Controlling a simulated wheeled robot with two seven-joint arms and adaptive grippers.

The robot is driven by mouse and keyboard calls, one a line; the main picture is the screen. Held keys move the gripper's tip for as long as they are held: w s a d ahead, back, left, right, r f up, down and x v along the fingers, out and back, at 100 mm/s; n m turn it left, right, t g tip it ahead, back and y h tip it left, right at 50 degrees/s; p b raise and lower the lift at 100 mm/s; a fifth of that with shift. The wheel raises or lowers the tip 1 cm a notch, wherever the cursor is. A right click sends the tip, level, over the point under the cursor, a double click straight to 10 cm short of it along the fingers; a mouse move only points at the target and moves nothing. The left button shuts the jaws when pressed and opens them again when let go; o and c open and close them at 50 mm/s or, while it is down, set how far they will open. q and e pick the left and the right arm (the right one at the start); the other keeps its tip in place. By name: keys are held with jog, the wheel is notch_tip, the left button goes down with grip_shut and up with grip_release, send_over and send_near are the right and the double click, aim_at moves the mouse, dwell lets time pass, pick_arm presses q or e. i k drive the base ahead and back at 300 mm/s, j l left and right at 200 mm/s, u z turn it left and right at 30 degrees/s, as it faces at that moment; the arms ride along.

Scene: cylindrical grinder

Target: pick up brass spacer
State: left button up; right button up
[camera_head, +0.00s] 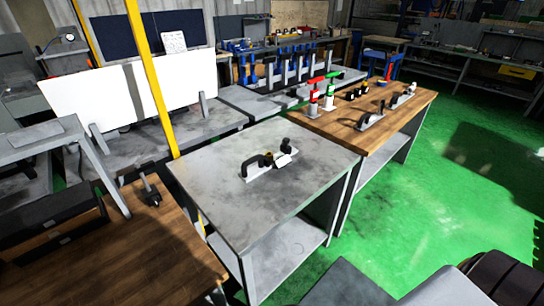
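A small brass-coloured spot (267,156) shows at a fixture on the grey table in the middle. It may be the brass spacer, but it is too small to tell. The fixture (258,172) has a light base plate, a black curved handle at its left and dark parts at its right, with a small white piece beside them. Small black parts with yellowish faces (351,94) stand on the wooden table behind and to the right; I cannot tell whether one is a spacer. Neither of my grippers is in view.
The grey table (210,185) is bare around the fixture. The wooden table (335,125) behind it holds red and green tools (315,95) and black-handled fixtures (372,118). A yellow post (150,80) rises at the left. The green floor (420,210) at the right is open.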

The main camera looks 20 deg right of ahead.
aim_at(269, 157)
jog(key=i+l+u, duration=0.25)
jog(key=l, duration=1.8)
jog(key=l+u, duration=0.2)
jog(key=l, duration=1.85)
